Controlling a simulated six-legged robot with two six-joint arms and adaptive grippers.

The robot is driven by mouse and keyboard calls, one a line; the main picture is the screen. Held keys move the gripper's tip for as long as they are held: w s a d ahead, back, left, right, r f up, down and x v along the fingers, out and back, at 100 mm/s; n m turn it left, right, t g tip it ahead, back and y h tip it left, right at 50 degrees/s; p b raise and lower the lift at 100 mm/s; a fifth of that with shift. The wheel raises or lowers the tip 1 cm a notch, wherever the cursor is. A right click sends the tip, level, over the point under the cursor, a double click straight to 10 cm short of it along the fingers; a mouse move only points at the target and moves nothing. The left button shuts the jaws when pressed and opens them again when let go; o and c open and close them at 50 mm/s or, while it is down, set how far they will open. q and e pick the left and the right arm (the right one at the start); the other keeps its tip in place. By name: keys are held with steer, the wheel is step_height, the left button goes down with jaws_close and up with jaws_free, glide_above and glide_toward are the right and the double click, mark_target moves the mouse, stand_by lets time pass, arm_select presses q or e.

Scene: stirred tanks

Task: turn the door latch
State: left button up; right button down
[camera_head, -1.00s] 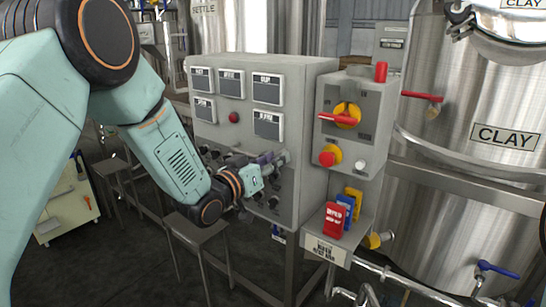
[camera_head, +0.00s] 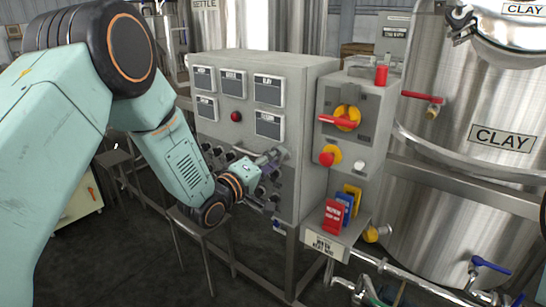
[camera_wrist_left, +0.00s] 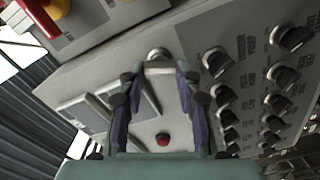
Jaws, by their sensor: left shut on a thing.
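The door latch (camera_wrist_left: 158,54) is a small rounded metal piece at the edge of the grey control cabinet door, between my fingertips in the left wrist view. In the head view it (camera_head: 284,152) shows only in small part at the door's right edge. My left gripper (camera_wrist_left: 159,68) has its two dark fingers closed in on the latch from both sides. In the head view my left gripper (camera_head: 268,160) reaches the door's lower right, and its fingers are hard to make out. My right gripper is in neither view.
The grey cabinet (camera_head: 318,85) carries meters, a red lamp (camera_head: 236,116) and several black knobs close around my fingers. A switch box (camera_head: 352,100) with a red-yellow rotary handle stands to the right. A steel tank (camera_head: 470,190) is farther right. A metal stool (camera_head: 198,222) stands below my arm.

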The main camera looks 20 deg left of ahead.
arm_select(q)
steer(key=shift+d+f+n+p, duration=0.15)
steer(key=shift+n+p, duration=0.35)
steer(key=shift+n, duration=1.7)
steer(key=o, duration=1.2)
steer(key=shift+c, duration=0.2)
steer(key=v, duration=1.2)
